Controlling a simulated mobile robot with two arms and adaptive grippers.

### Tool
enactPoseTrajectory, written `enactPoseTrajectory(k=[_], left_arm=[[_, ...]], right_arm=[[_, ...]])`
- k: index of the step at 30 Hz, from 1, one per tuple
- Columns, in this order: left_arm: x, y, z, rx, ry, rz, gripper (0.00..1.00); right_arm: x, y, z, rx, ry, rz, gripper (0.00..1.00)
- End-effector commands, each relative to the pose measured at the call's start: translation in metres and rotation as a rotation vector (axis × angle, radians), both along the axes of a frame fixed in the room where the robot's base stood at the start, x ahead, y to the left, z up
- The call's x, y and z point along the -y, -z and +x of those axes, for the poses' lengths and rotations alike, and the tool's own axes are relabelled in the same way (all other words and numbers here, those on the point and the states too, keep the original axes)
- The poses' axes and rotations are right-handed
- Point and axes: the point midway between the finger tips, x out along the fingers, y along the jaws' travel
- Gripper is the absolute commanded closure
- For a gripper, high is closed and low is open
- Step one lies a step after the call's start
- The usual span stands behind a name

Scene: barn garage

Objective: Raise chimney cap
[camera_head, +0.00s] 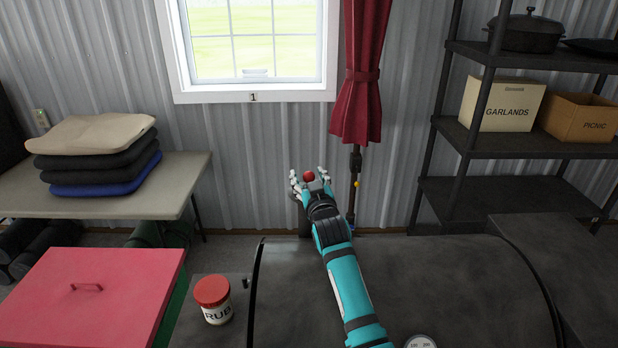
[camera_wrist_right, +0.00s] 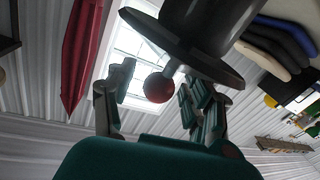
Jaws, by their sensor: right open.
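The chimney cap shows in the right wrist view as a dark disc (camera_wrist_right: 185,45) with a red ball knob (camera_wrist_right: 158,87), at the end of a thick dark pipe (camera_wrist_right: 212,22). In the head view the red knob (camera_head: 309,176) sits between the fingers of my right gripper (camera_head: 310,183), behind the dark barrel lid. My right gripper also shows in the wrist view (camera_wrist_right: 160,95), its fingers spread on both sides of the knob with gaps visible. The gripper and arm hide most of the cap in the head view. My left gripper is out of view.
The dark barrel lid (camera_head: 450,285) lies under my right arm. A red-lidded jar (camera_head: 214,300) stands left of it, beside a red-lidded box (camera_head: 90,295). A red curtain (camera_head: 360,110) hangs behind, right of the gripper. A dark shelf (camera_head: 530,145) holds boxes at right.

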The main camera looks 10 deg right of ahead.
Motion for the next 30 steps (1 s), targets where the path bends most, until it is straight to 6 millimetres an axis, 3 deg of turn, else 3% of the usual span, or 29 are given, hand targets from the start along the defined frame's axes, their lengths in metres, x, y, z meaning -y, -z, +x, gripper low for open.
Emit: enactPoseTrajectory(k=[4, 15, 30], left_arm=[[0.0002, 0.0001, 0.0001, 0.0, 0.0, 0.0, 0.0], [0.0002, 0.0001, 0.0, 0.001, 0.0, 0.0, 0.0], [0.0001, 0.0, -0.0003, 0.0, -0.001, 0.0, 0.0]], right_arm=[[-0.0001, -0.0001, -0.0002, 0.0, 0.0, 0.0, 0.5], [-0.0001, 0.0004, -0.0004, -0.001, 0.0, 0.0, 0.98], [-0.0003, 0.0029, -0.0009, -0.005, 0.0, 0.0, 1.0]])
